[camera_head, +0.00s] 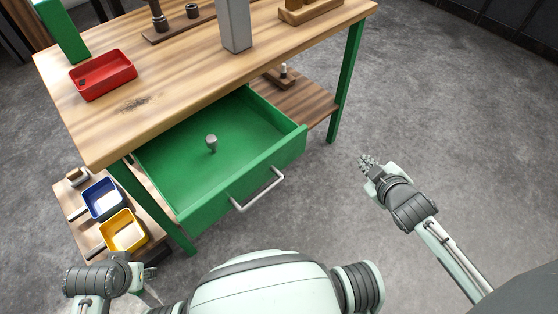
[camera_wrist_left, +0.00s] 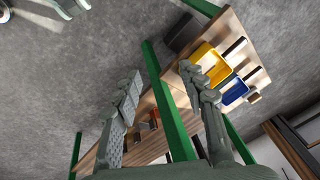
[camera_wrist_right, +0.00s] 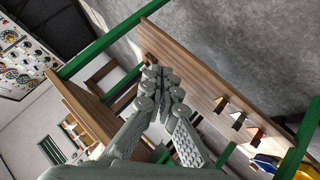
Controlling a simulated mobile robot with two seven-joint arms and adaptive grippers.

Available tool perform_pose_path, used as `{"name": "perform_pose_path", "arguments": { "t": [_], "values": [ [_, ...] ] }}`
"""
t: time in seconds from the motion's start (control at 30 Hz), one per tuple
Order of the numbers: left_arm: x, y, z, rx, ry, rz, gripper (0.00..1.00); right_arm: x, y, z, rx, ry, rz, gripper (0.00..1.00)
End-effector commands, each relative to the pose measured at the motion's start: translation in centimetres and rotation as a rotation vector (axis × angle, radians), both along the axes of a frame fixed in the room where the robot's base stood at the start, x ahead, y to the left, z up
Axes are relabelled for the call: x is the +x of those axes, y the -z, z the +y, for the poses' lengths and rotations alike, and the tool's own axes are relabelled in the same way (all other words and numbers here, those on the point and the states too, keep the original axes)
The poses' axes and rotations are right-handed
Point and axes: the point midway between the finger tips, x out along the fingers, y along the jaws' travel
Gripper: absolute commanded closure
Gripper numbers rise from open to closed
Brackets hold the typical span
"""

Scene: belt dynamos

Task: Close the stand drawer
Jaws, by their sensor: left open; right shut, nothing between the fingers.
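The green stand drawer (camera_head: 225,148) is pulled well out from under the wooden tabletop in the head view. Its silver bar handle (camera_head: 258,190) is on the front panel. A small grey cylindrical piece (camera_head: 211,143) stands inside it. My right gripper (camera_head: 368,162) is shut and empty, to the right of the drawer and apart from it; its closed fingers also show in the right wrist view (camera_wrist_right: 163,88). My left gripper is low at the left in the head view, its fingers mostly hidden there. The left wrist view shows its fingers (camera_wrist_left: 166,92) open, with nothing between them.
The wooden workbench (camera_head: 150,80) has green legs and carries a red tray (camera_head: 103,75) and a grey post (camera_head: 235,25). A low shelf at the left holds a blue bin (camera_head: 103,199) and a yellow bin (camera_head: 124,232). The grey floor right of the bench is clear.

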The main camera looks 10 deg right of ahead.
Motion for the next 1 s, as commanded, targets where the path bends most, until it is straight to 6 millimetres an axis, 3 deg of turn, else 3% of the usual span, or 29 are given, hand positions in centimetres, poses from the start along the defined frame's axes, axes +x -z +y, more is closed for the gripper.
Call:
{"name": "perform_pose_path", "arguments": {
  "t": [0.1, 0.2, 0.27, 0.4, 0.6, 0.7, 0.87, 1.0],
  "values": [
    [-0.1, 0.5, 0.0, -0.001, -0.001, 0.008, 0.58, 3.4, -4.5, 1.2, -0.15, -0.279, -0.244, 1.0],
    [0.0, 0.8, 0.0, -0.004, 0.002, 0.005, 0.58, 4.0, -7.9, 3.7, -0.254, -0.534, -0.437, 1.0],
    [0.0, 0.9, -0.1, -0.006, 0.002, 0.006, 0.58, 3.4, -9.5, 5.3, -0.307, -0.694, -0.543, 1.0],
    [-0.1, 1.5, -0.2, -0.01, 0.002, 0.012, 0.58, -0.5, -12.0, 8.7, -0.386, -1.068, -0.762, 1.0],
    [-0.1, 2.1, -0.4, -0.016, 0.002, 0.016, 0.58, -7.3, -13.2, 10.2, -0.385, -1.448, -0.956, 1.0],
    [-0.1, 2.2, -0.4, -0.016, 0.002, 0.016, 0.58, -9.2, -13.4, 10.1, -0.372, -1.537, -1.001, 1.0],
    [0.1, 2.1, -0.4, -0.016, 0.002, 0.011, 0.58, -9.7, -13.5, 10.9, -0.364, -1.571, -1.022, 1.0],
    [0.3, 2.1, -0.4, -0.018, 0.003, 0.007, 0.58, -9.1, -13.7, 13.0, -0.363, -1.568, -1.026, 1.0]
  ]
}}
